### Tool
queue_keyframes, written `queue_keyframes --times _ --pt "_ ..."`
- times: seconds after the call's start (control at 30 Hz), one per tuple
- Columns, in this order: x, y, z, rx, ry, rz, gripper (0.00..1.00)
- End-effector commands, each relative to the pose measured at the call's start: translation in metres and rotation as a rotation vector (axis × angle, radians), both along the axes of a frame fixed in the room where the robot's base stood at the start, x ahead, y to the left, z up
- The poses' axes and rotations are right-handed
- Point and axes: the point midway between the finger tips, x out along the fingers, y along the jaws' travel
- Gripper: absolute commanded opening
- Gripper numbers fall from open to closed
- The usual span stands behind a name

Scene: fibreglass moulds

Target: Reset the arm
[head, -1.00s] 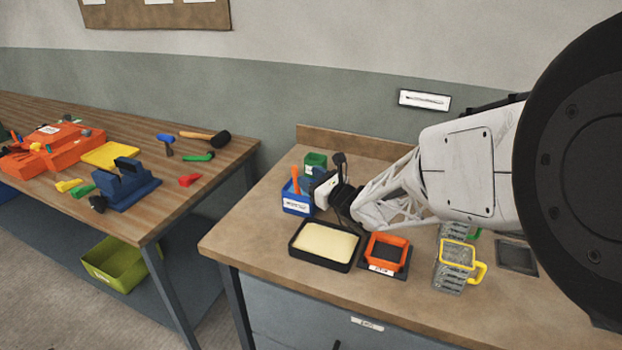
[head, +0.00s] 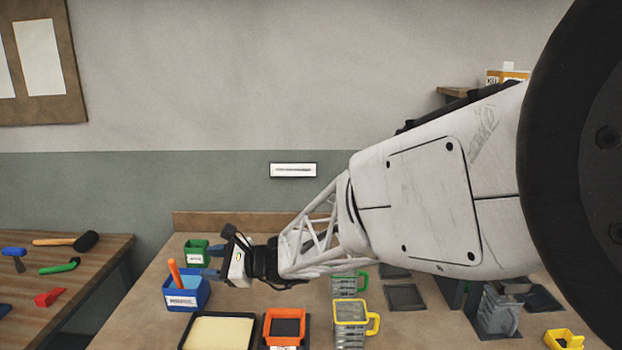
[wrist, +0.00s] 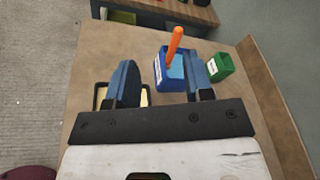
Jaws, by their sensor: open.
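My gripper (wrist: 162,85) is open and empty, with its two blue fingers apart in the wrist view. In the head view my gripper (head: 213,262) is above the left part of the workbench (head: 150,270), pointing left. A blue bin (head: 186,292) with an orange handle (head: 174,272) standing in it is beside and below the fingers. In the wrist view the blue bin (wrist: 160,72) shows beyond and between the fingers, partly covered by the right one. I cannot tell the exact gap between fingers and bin.
A green bin (head: 195,252) stands behind the blue one. A second table (head: 60,285) with tools stands left.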

Motion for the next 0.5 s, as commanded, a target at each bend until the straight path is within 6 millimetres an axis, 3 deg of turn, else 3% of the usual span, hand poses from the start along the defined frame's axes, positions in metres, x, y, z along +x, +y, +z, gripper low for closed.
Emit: queue_keyframes --times 0.2,0.5 --pt "-0.038 -0.055 0.021 -0.189 -0.163 0.109 0.47" --pt "-0.094 -0.133 0.032 -0.465 -0.366 0.265 0.47"
